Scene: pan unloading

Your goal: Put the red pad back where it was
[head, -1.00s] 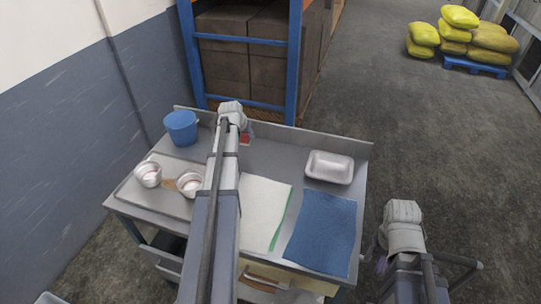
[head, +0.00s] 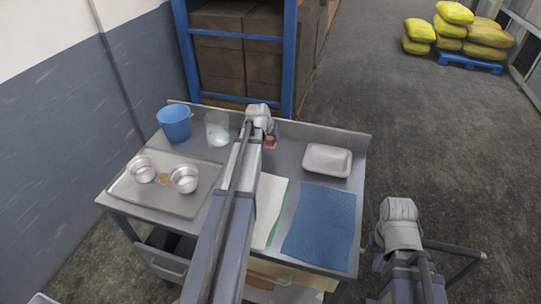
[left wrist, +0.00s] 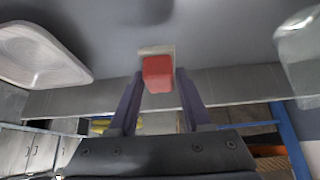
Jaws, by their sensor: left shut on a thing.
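The red pad (left wrist: 157,72) is a small red block between the fingers of my left gripper (left wrist: 157,88), which is shut on it. A pale beige piece (left wrist: 156,50) shows just beyond it; I cannot tell whether it is part of the pad. In the head view the red pad (head: 270,141) shows at the end of my left arm, over the back part of the steel table (head: 300,140); whether it touches the surface is unclear. My right gripper (head: 378,262) is off the table's right side; its fingers are mostly hidden.
A glass jar (head: 217,129) and blue bucket (head: 174,124) stand left of the left gripper, a white tray (head: 327,160) to its right. Two metal cups (head: 184,179) sit on a baking tray (head: 150,198). A white towel (head: 268,205) and blue cloth (head: 320,228) lie in front.

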